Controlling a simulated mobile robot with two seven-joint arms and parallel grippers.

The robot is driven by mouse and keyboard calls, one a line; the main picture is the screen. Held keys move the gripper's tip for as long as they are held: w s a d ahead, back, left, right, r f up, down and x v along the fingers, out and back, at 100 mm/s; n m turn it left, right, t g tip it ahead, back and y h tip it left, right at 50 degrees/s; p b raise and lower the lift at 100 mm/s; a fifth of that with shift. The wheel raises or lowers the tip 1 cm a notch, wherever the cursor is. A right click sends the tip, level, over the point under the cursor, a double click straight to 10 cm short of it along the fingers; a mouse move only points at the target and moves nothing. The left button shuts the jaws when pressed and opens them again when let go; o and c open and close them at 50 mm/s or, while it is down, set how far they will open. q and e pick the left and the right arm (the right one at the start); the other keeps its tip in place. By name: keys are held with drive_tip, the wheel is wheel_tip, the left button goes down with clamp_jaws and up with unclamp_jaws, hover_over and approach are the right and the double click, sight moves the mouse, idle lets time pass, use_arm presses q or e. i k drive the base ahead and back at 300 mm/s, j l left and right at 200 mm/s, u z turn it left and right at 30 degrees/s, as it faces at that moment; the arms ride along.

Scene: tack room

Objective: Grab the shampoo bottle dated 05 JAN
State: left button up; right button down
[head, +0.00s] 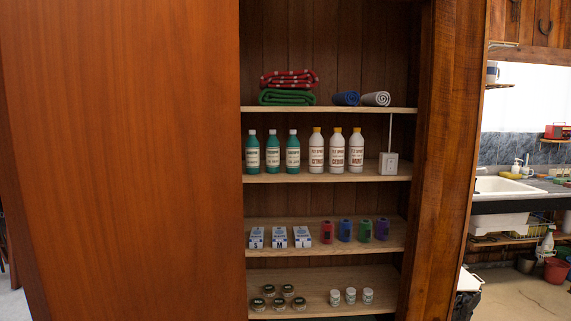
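Three green bottles with white caps and cream labels stand in a row at the left of the second shelf in the head view: a left one (252,152), a middle one (272,152) and a right one (292,152). Their labels seem to read shampoo, but any date print is too small to read. The left bottle stands close to the edge of the large wooden panel (120,150). Neither of my grippers is in view.
Three white fly spray bottles (336,152) with yellow caps stand right of the green ones, near a white outlet box (388,163). Folded blankets (288,97) lie above; small boxes (279,237), coloured items (344,231) and jars (279,303) sit below. A sink (505,186) is far right.

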sight(293, 146)
drive_tip(key=i+l+u, duration=0.1)
drive_tip(key=u, duration=0.25)
drive_tip(key=i+l+u, duration=0.1)
drive_tip(key=u, duration=0.25)
drive_tip(key=l+u, duration=0.2)
drive_tip(key=u, duration=0.2)
drive_tip(key=i+l+u, duration=0.2)
drive_tip(key=l, duration=0.2)
drive_tip(key=l+u, duration=0.2)
drive_tip(key=l, duration=0.2)
drive_tip(key=i+l+u, duration=0.15)
drive_tip(key=l, duration=0.7)
drive_tip(key=k, duration=0.05)
